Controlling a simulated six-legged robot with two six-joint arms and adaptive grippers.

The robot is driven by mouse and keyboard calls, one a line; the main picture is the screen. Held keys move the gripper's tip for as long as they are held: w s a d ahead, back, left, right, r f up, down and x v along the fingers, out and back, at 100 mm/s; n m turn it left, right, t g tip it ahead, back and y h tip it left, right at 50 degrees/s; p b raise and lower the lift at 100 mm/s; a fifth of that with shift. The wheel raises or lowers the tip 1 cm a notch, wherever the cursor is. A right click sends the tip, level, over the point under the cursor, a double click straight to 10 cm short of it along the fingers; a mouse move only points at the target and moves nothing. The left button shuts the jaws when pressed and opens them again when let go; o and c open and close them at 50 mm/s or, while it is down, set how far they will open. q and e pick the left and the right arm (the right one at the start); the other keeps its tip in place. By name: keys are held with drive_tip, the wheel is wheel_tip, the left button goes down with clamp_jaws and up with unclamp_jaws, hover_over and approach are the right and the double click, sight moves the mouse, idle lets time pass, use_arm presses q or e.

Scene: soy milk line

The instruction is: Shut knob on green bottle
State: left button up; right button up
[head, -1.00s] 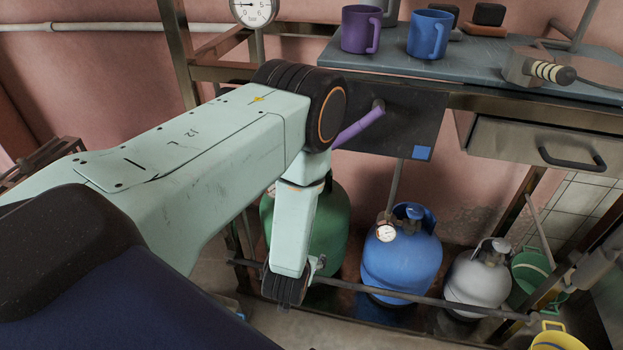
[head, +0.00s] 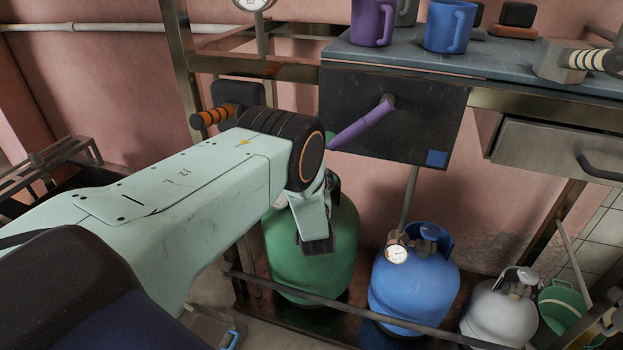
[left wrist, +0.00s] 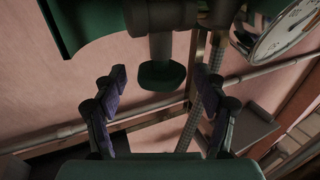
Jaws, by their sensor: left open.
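The green bottle (head: 330,240) stands on the floor rack under the counter in the head view. My left arm's wrist is in front of its upper part and hides its top and valve. In the left wrist view, the dark green knob (left wrist: 162,76) sits on a dark stem, and part of the bottle's green collar (left wrist: 85,22) shows at the upper left. My left gripper (left wrist: 160,84) is open, with one finger on each side of the knob and visible gaps on both sides. The gripper fingers are hidden in the head view. My right gripper is not in view.
A blue bottle (head: 410,285) with a gauge and a grey bottle (head: 500,312) stand to the right. A metal rail (head: 340,298) crosses in front of the bottles. A black box (head: 425,115) with a purple lever (head: 360,126) hangs above. A pressure gauge (left wrist: 280,30) is close to the gripper's right.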

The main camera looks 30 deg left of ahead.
use_arm(q)
drive_tip(key=shift+x, duration=0.9)
drive_tip(key=shift+s, duration=0.15)
drive_tip(key=shift+c, duration=0.3)
drive_tip(key=c, duration=1.1)
drive_tip(key=shift+a+r+m+t+h+p, duration=0.15)
drive_tip(key=shift+m+t+h+p, duration=0.6)
drive_tip(key=shift+m+h, duration=0.5)
drive_tip(key=shift+m+t+h+p, duration=0.15)
drive_tip(key=shift+m+t+h, duration=0.35)
drive_tip(key=shift+h, duration=0.55)
drive_tip(key=shift+m+t+h+p, duration=0.2)
drive_tip(key=shift+m+h, duration=0.35)
drive_tip(key=shift+h, duration=0.45)
drive_tip(key=o, duration=1.2)
drive_tip(key=shift+c, duration=0.2)
